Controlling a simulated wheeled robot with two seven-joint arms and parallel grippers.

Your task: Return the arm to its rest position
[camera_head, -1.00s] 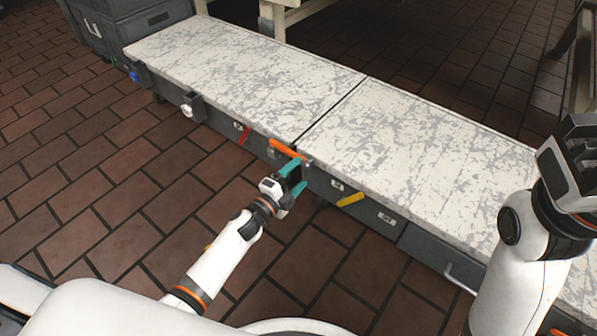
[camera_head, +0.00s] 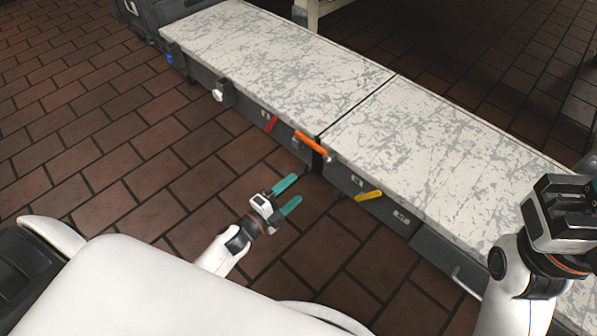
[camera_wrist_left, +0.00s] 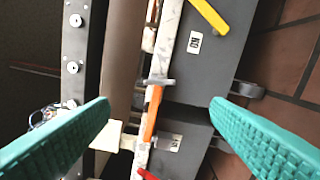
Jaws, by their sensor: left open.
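My left gripper (camera_head: 290,194) has teal fingers, spread apart with nothing between them. In the head view it is over the brick floor, in front of the long counter and apart from it. Its teal fingers also show at both sides of the left wrist view (camera_wrist_left: 165,130), with the counter's side between them farther off. My right arm stands at the right edge of the head view. Its dark gripper (camera_head: 560,205) is above the counter's right part, and its finger opening is not clear.
The long counter (camera_head: 280,50) has a bare, scratched white top with a seam. An orange handle (camera_head: 311,144), a red handle (camera_head: 271,123) and a yellow handle (camera_head: 369,195) are on its front side. A grey case (camera_head: 160,12) stands at the far left. Brick floor (camera_head: 90,120) is clear at left.

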